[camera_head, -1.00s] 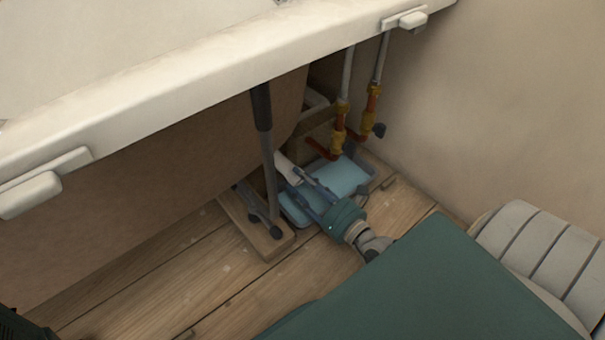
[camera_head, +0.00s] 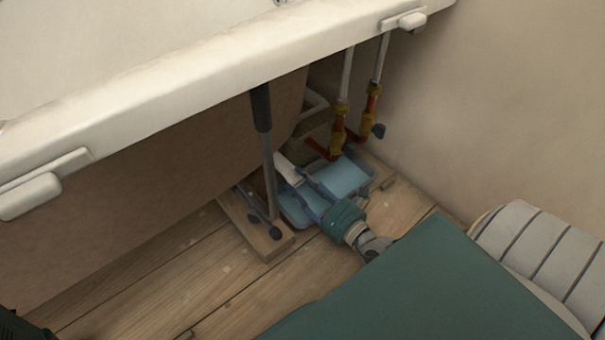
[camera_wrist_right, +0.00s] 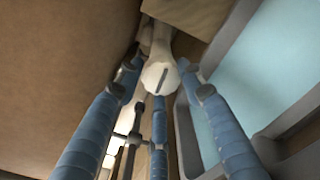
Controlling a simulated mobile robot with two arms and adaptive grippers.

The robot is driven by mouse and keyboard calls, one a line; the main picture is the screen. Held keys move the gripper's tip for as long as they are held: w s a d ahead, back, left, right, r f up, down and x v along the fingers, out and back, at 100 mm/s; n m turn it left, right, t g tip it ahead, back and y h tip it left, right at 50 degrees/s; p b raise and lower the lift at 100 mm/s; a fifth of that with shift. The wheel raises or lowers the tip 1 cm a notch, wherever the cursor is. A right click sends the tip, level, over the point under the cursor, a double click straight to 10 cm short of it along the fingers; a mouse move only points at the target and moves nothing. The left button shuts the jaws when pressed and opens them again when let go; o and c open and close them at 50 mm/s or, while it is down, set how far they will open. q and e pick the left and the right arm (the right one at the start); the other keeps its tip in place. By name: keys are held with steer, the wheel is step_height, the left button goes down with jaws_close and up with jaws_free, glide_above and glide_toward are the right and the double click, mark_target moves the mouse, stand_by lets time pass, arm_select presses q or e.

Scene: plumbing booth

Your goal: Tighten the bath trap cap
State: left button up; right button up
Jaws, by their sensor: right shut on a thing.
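The white trap cap (camera_wrist_right: 160,75) with a dark slot in its face shows in the middle of the right wrist view. In the head view the white trap part (camera_head: 287,169) shows under the bath, partly hidden by my fingers. My right gripper (camera_head: 300,182) reaches in low from the right, under the bath rim. In the wrist view the blue fingers of my right gripper (camera_wrist_right: 160,77) come together around the cap, with fingertips on both sides of it. It is shut on the cap. My left gripper does not show.
A pale blue tray (camera_head: 385,178) lies on the floorboards under the gripper. A grey bath leg (camera_head: 268,170) on a wooden board (camera_head: 245,230) stands just left of it. Copper pipes with brass valves (camera_head: 338,130) rise behind. The bath rim (camera_head: 200,100) hangs above.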

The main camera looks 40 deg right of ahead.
steer(key=o, duration=1.1)
steer(key=shift+w+d+r, duration=0.15)
steer(key=shift+d+r, duration=0.1)
steer(key=shift+d, duration=0.15)
steer(key=shift+o, duration=0.2)
steer(key=shift+a+f, duration=0.1)
step_height(320, 180, up, 10)
